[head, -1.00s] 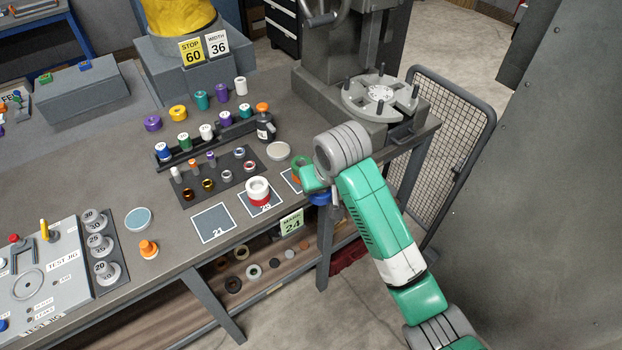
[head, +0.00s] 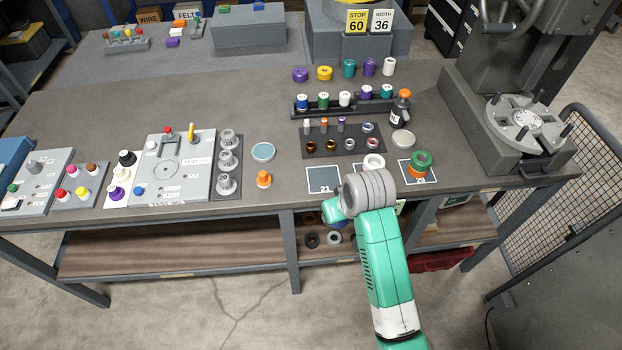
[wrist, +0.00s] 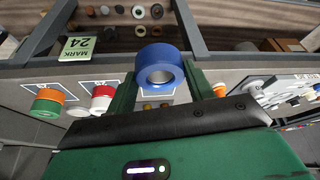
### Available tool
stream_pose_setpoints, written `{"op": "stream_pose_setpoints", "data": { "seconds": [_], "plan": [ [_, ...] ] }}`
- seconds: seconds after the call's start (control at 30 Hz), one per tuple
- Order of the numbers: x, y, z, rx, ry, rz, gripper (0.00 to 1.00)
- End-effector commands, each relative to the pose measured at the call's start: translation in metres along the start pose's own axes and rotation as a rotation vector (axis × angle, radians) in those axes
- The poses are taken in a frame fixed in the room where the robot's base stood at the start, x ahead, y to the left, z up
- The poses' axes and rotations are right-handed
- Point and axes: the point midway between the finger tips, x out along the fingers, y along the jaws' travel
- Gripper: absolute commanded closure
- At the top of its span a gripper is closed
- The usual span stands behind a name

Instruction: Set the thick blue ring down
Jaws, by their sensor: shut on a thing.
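In the head view my gripper (head: 334,210) is at the table's front edge, near the marked square 21 (head: 322,181), and my wrist hides the ring. Square 21 looks empty. The square to its right holds a white ring (head: 374,161), with red under it in the wrist view (wrist: 102,92). The right square holds a green ring (head: 421,158) on an orange one. I cannot tell the blue ring's height.
An orange knobbed piece (head: 264,179) and a pale blue disc (head: 263,151) stand left of square 21. A dark tray of small rings (head: 330,154) lies behind the squares. The MARK 24 sign (wrist: 77,47) hangs at the front edge. Shelf rings lie below.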

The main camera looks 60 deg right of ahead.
Motion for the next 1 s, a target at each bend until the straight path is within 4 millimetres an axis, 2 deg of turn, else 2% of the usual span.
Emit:
{"op": "stream_pose_setpoints", "data": {
  "seconds": [0.13, 0.4, 0.53, 0.7, 0.93, 1.0],
  "plan": [
    [0.010, 0.004, -0.018, 0.000, 0.002, 0.001, 0.78],
    [0.051, 0.019, -0.092, 0.001, 0.001, 0.002, 0.78],
    [0.064, 0.024, -0.120, 0.000, 0.002, 0.001, 0.78],
    [0.071, 0.028, -0.135, 0.001, 0.002, 0.000, 0.78],
    [0.075, 0.029, -0.141, 0.001, 0.002, 0.000, 0.78],
    [0.088, 0.029, -0.134, 0.001, -0.001, 0.000, 0.78]
  ]
}}
